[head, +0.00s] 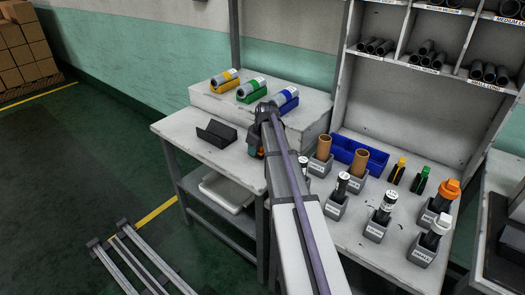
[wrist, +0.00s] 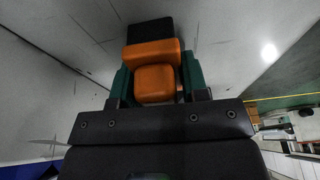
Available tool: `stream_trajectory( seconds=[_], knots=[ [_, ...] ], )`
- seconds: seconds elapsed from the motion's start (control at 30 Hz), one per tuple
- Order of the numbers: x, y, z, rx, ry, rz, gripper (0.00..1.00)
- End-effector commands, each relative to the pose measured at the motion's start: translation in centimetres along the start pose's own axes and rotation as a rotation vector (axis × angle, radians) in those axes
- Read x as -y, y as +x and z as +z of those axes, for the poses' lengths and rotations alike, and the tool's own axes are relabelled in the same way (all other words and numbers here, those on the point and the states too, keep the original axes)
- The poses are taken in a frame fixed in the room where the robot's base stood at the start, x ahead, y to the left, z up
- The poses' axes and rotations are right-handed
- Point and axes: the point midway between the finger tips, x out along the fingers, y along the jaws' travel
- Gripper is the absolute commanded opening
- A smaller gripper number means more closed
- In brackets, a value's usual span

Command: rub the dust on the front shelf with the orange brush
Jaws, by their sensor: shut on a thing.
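My gripper (wrist: 155,85) is shut on the orange brush (wrist: 155,55), between its two dark green fingers in the wrist view. The brush's dark bristle end (wrist: 150,30) points away from me toward a pale, scratched surface; I cannot tell whether it touches. In the head view my gripper (head: 257,150) is above the right part of the pale front shelf (head: 185,125), largely hidden by my arm. Only a small bit of orange shows there. Dark scratches mark the pale surface in the wrist view; I cannot make out dust for certain.
A black angled holder (head: 218,134) stands on the front shelf. Behind it, a raised white block (head: 215,101) bears yellow, green and blue cradles with rolls. To the right are a blue bin (head: 345,147), brown tubes and several labelled cups. A white tray (head: 226,191) lies below.

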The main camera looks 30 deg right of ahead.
Motion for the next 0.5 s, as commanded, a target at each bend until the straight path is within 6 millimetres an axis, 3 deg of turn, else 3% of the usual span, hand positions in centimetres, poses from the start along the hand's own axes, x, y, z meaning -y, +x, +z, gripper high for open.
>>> stream_trajectory(
  seconds=[0.27,0.5],
  knots=[
    [0.0,0.2,-0.8,0.0,0.001,0.0,0.15],
    [0.1,1.2,-3.4,0.0,-0.001,-0.001,0.15]
  ],
)
